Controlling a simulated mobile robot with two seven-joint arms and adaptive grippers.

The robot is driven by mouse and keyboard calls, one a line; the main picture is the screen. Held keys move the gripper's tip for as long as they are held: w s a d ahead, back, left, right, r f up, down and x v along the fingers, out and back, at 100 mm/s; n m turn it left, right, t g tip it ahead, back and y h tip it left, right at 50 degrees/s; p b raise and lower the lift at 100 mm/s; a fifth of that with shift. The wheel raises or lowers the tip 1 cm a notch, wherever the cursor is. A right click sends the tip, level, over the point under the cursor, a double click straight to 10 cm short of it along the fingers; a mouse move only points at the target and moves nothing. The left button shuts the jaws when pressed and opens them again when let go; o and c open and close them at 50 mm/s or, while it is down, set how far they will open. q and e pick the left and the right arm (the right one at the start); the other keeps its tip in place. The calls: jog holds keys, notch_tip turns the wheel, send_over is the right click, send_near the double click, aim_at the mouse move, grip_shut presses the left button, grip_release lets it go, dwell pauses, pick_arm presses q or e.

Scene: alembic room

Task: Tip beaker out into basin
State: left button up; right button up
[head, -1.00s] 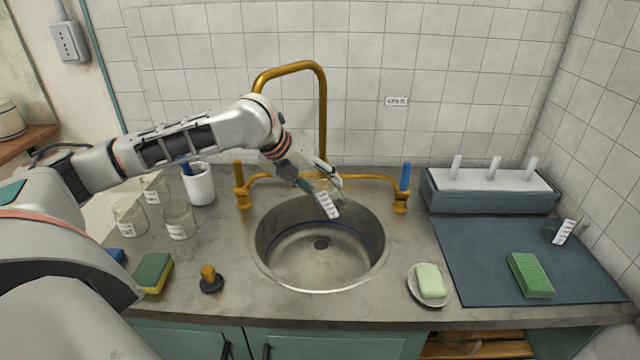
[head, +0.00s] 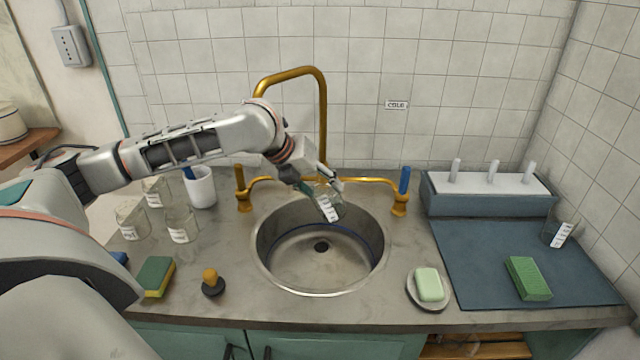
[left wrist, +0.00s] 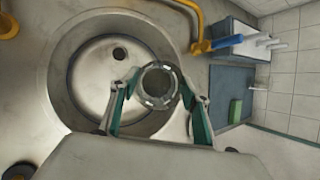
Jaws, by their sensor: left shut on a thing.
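My left gripper (head: 322,186) is shut on a clear glass beaker (head: 328,206) with a white label. It holds the beaker over the back right part of the round metal basin (head: 300,284), in front of the brass tap. The beaker is tilted in the head view. In the left wrist view the beaker (left wrist: 158,85) sits between the two fingers with its round opening showing, and the basin (left wrist: 90,85) lies beyond it. I cannot tell whether the beaker holds liquid. My right gripper is not in view.
The brass tap (head: 322,110) rises behind the basin. Several glass beakers (head: 181,224) and a white mug (head: 200,187) stand at left. A sponge (head: 156,276) and a stopper (head: 212,283) lie front left. A soap dish (head: 441,300), blue mat (head: 470,275) and rack (head: 490,200) are at right.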

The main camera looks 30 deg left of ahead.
aim_at(333, 205)
pick_arm(q)
jog(key=shift+r+g+y+p, duration=0.1)
jog(key=shift+g+y+p, duration=0.25)
jog(key=shift+p, duration=1.4)
jog(key=shift+d+g+y, duration=0.1)
jog(key=shift+g+y, duration=0.15)
jog(key=shift+y, duration=0.1)
jog(key=shift+w+m+g+y, duration=0.1)
jog(key=shift+m+g+y, duration=0.2)
jog(key=shift+y, duration=0.1)
jog(key=shift+r+g+y, duration=0.1)
jog(key=shift+g+y, duration=0.3)
jog(key=shift+y, duration=0.3)
jog(key=shift+w+d+f, duration=0.2)
jog(key=shift+d+f, duration=0.25)
jog(key=shift+f, duration=0.45)
jog(key=shift+w+d+f, duration=0.15)
jog(key=shift+d+f, duration=0.25)
jog(key=shift+f, duration=0.55)
jog(key=shift+w+d+f, duration=0.2)
jog(key=shift+d+f, duration=0.25)
jog(key=shift+f, duration=0.45)
